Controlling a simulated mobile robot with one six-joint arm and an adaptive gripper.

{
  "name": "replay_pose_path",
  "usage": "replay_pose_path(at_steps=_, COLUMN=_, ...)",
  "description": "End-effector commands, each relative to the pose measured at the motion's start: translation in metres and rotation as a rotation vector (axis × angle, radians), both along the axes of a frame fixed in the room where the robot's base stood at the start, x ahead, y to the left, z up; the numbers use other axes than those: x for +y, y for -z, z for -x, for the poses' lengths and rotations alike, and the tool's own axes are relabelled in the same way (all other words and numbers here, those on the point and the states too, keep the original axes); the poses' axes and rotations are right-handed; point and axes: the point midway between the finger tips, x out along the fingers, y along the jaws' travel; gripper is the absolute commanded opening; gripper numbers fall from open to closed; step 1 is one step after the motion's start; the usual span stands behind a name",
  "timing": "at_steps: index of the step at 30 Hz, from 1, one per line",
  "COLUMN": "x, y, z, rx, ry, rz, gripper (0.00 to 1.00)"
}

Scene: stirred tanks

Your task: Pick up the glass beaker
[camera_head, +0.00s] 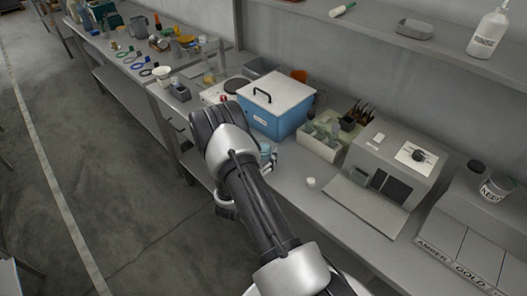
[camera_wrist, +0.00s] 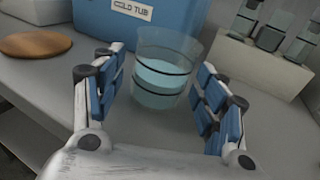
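The glass beaker (camera_wrist: 162,72) stands upright on the bench, with pale blue liquid and dark bands on it. In the wrist view it is between and just beyond the two blue-padded fingers of my gripper (camera_wrist: 158,92). The fingers are spread wide, with a visible gap on each side of the beaker. In the head view only part of the beaker (camera_head: 265,151) shows, beside my arm and in front of the blue tub. Most of my gripper is hidden behind my arm there.
The blue cold tub (camera_head: 272,104) stands right behind the beaker. A rack of bottles (camera_head: 322,142) and a grey machine (camera_head: 396,162) are to the right. A small white item (camera_head: 311,182) lies on the bench. A round wooden disc (camera_wrist: 35,45) is at left in the wrist view.

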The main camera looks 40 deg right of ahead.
Motion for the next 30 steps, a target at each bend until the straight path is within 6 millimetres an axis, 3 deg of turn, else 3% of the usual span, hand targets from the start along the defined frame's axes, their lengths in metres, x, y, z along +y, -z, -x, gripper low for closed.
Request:
replay_pose_path(at_steps=22, x=0.0004, y=0.0002, z=0.0004, rx=0.0, ry=0.0, rz=0.0, gripper=0.17)
replay_pose_path(at_steps=30, x=0.0004, y=-0.0008, z=0.0003, rx=0.0, ry=0.0, rz=0.0, gripper=0.15)
